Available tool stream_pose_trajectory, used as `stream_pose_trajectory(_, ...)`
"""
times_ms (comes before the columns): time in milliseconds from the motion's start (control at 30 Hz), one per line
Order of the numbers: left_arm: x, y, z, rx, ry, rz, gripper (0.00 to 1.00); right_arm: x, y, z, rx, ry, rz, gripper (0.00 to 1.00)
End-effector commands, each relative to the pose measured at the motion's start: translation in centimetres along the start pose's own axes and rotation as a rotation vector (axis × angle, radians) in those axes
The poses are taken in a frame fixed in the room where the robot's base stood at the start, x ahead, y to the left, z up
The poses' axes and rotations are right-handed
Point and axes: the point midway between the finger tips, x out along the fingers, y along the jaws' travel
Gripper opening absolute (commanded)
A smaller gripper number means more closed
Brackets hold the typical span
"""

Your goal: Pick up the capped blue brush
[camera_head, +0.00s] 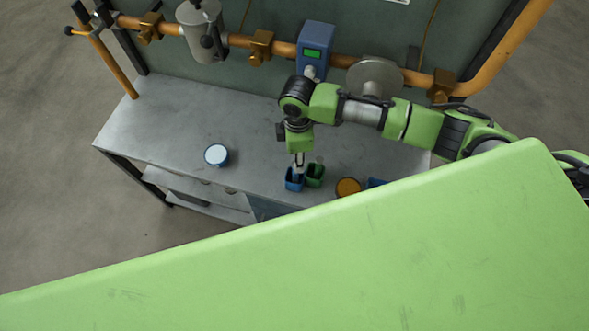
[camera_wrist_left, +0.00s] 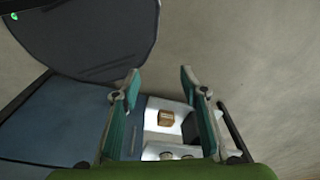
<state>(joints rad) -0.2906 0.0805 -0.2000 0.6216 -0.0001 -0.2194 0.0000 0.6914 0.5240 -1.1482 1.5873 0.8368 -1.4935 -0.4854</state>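No brush can be told for certain. A small blue cup (camera_head: 294,180) stands near the front edge of the steel bench, and a green cup (camera_head: 315,176) is right beside it. My right gripper (camera_head: 299,163) points down directly over the blue cup. Its fingers are too small to tell open from shut, and a thin pale part between them and the cup cannot be made out. My left gripper (camera_wrist_left: 160,78) shows in the left wrist view with its teal fingers wide apart and nothing between them. It is not seen in the head view.
The steel bench (camera_head: 160,125) is mostly clear at left. A white-topped round tin (camera_head: 216,155) and an orange-topped tin (camera_head: 348,188) stand on it. An orange pipe (camera_head: 285,48) with a blue meter (camera_head: 315,45) runs behind. A large green panel hides the bench's front right.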

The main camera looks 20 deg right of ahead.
Motion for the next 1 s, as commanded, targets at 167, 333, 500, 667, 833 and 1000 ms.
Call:
stream_pose_trajectory(167,0.5,0.7,3.8,0.002,-0.05,0.008,0.4,3.3,0.0,-0.1,0.001,0.0,0.001,0.34)
stream_pose_trajectory(333,0.7,0.5,3.0,0.002,-0.041,0.006,0.4,4.3,0.0,-0.1,-0.001,0.001,0.002,0.34)
stream_pose_trajectory(500,1.6,0.1,-0.3,0.002,0.009,0.001,0.4,5.0,0.0,-0.1,-0.001,0.001,0.002,0.34)
stream_pose_trajectory(667,3.4,0.0,-0.6,0.001,0.015,0.0,0.4,6.4,0.0,-0.3,0.0,0.001,0.002,0.34)
stream_pose_trajectory(833,5.5,0.3,1.3,0.0,-0.009,0.002,0.4,8.2,0.1,-0.4,0.0,0.001,0.002,0.34)
stream_pose_trajectory(1000,6.8,0.4,2.3,0.0,-0.022,0.003,0.4,9.4,0.1,-0.4,0.0,0.001,0.002,0.34)
